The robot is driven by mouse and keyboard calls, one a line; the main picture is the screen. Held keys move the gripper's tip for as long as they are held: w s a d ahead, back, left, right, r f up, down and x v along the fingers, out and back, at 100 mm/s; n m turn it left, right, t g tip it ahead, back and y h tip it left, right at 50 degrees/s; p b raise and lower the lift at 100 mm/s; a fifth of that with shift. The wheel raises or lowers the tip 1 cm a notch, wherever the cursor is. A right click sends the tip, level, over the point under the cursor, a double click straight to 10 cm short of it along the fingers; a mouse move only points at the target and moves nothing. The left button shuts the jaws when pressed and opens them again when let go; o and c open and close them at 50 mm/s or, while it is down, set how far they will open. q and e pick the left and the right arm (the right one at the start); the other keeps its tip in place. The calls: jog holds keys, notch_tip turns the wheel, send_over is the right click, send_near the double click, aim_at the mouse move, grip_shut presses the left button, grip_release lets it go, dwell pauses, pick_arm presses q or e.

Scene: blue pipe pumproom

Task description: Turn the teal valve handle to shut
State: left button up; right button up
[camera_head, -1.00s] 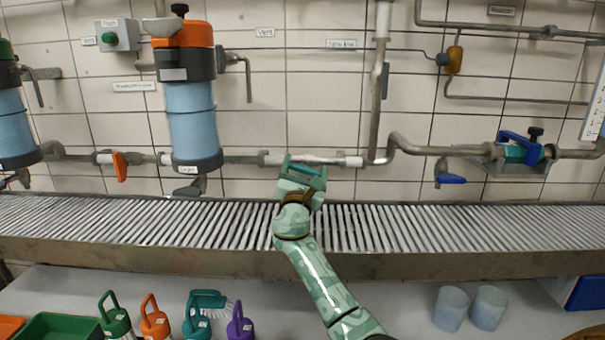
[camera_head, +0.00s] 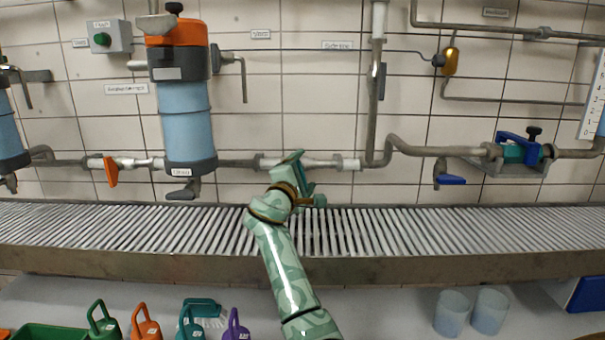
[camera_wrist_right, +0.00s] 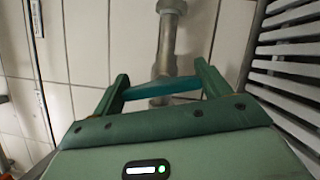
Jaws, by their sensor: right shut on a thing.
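The teal valve handle (camera_wrist_right: 165,88) shows in the right wrist view as a flat teal bar between my fingers, lying across the grey pipe (camera_wrist_right: 166,45) in that picture. My right gripper (camera_head: 303,177) is at the wall pipe, just above the back of the roller conveyor. It also shows in the right wrist view (camera_wrist_right: 160,88), with one green finger at each end of the handle, shut on it. In the head view the gripper mostly hides the handle. My left gripper is not in view.
An orange handle (camera_head: 111,171) hangs from the same pipe at left, below and beside the blue filter (camera_head: 185,108). A blue lever (camera_head: 451,180) and a blue-handled valve (camera_head: 519,148) are at right. The roller conveyor (camera_head: 420,230) runs below the pipes.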

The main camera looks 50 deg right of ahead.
jog(key=shift+f+m+g+y, duration=0.1)
jog(key=shift+m+g+y, duration=0.25)
jog(key=shift+m, duration=0.75)
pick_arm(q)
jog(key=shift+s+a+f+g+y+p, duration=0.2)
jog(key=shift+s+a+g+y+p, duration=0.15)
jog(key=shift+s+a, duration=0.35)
pick_arm(e)
jog(key=shift+f+m+y, duration=0.1)
jog(key=shift+m+y, duration=0.25)
jog(key=shift+m, duration=0.35)
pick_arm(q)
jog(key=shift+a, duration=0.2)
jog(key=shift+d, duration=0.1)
pick_arm(e)
jog(key=o, duration=1)
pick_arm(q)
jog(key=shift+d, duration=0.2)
pick_arm(e)
jog(key=shift+s, duration=0.1)
